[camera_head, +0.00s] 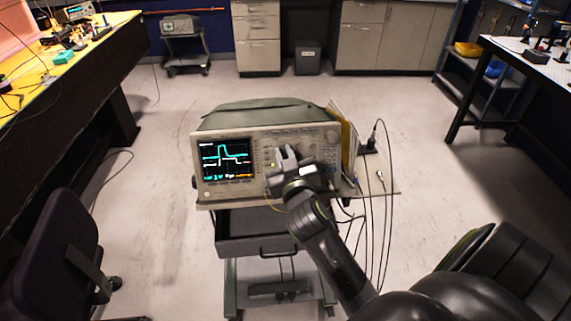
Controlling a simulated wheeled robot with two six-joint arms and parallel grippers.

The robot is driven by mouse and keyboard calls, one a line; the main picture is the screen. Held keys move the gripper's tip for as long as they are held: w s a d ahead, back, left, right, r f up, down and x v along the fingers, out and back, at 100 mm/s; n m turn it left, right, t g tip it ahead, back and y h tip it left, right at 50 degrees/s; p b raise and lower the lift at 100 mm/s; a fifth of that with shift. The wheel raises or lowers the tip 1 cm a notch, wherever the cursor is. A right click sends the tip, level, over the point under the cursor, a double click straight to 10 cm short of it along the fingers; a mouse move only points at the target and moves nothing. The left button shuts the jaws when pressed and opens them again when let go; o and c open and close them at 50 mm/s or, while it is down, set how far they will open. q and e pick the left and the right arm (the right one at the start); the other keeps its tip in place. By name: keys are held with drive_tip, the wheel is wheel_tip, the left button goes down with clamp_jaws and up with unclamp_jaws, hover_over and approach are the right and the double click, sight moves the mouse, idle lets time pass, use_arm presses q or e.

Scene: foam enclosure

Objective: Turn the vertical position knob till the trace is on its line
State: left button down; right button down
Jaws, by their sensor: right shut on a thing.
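The oscilloscope (258,161) stands on a cart with its front panel towards me. Its dark screen (226,160) shows a cyan trace with a tall pulse and a paler stepped line by it; whether the trace lies on its line is too small to tell. My right gripper (287,153) is at the control panel right of the screen, shut on a small knob. The fingers hide the knob and its label, so I cannot read which knob it is. My left gripper is out of view.
The cart (225,230) has a drawer under the oscilloscope. Cables hang at its right side, by a yellow folder (346,140). A dark chair (55,250) stands at lower left. Workbenches flank both sides; the floor between is mostly clear.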

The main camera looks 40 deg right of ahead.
drive_tip(key=shift+f+m+h+b, duration=0.15)
drive_tip(key=shift+m+h+b, duration=0.45)
drive_tip(key=shift+m, duration=0.5)
drive_tip(key=c, duration=1.4)
unclamp_jaws()
drive_tip(key=shift+a, duration=0.1)
drive_tip(key=shift+c, duration=0.2)
